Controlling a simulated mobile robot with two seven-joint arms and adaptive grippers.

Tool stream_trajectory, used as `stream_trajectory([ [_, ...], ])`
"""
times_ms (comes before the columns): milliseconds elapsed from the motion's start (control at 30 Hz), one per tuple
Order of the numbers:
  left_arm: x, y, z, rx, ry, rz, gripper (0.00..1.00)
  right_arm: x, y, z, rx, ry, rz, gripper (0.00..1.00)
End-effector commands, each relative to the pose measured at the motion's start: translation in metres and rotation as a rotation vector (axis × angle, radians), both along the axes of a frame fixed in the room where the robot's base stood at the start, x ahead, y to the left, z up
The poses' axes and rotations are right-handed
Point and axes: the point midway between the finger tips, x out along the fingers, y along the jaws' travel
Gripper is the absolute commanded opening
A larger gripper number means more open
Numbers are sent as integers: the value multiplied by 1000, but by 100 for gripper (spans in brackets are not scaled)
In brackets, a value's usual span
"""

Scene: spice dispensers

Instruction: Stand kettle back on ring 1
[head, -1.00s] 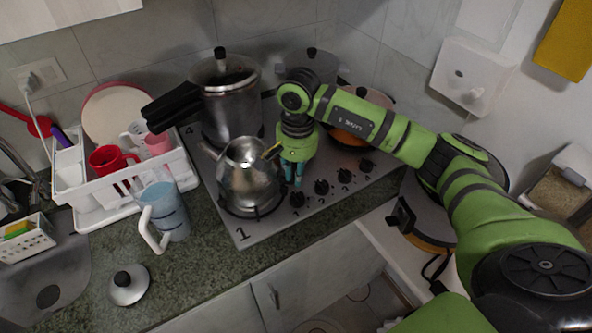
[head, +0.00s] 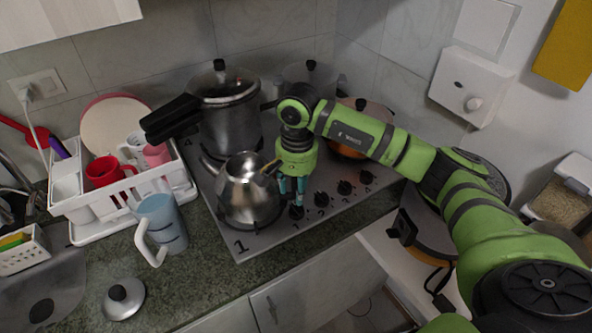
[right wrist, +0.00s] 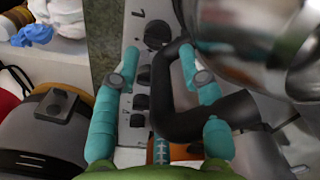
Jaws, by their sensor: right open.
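The shiny metal kettle (head: 246,195) stands upright, as far as I can tell, on the front-left burner of the hob, by the printed 1. Its body also shows at the upper right of the right wrist view (right wrist: 240,35). Its black handle (right wrist: 190,122) lies partly between my right fingers, passing by the right-hand one. My right gripper (head: 291,190) is open, close against the kettle's right side. Its teal fingers (right wrist: 158,100) are spread apart in the right wrist view. Whether either finger touches the handle is unclear. The burner (head: 240,226) is mostly hidden under the kettle. My left gripper is not in view.
A large pressure cooker (head: 232,125) stands behind the kettle. A pan (head: 350,150) sits behind my right arm. A blue jug (head: 162,222), a dish rack (head: 90,208) and a loose lid (head: 124,298) are on the left. Knobs (head: 321,199) line the hob's front edge.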

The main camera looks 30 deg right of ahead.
Motion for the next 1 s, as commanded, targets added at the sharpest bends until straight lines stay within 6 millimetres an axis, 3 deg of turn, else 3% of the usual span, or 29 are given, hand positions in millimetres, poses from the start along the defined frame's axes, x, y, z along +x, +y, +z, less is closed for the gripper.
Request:
stream_trajectory([
  [100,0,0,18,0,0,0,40,0,0,16,1,0,0,42],
  [167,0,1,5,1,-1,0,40,2,0,19,0,-7,0,42],
  [400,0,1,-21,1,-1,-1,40,0,-1,77,0,-8,0,42],
  [600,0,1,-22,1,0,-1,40,-1,-2,115,-2,-4,-1,42],
  [1000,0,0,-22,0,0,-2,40,-2,-2,130,0,0,0,42],
])
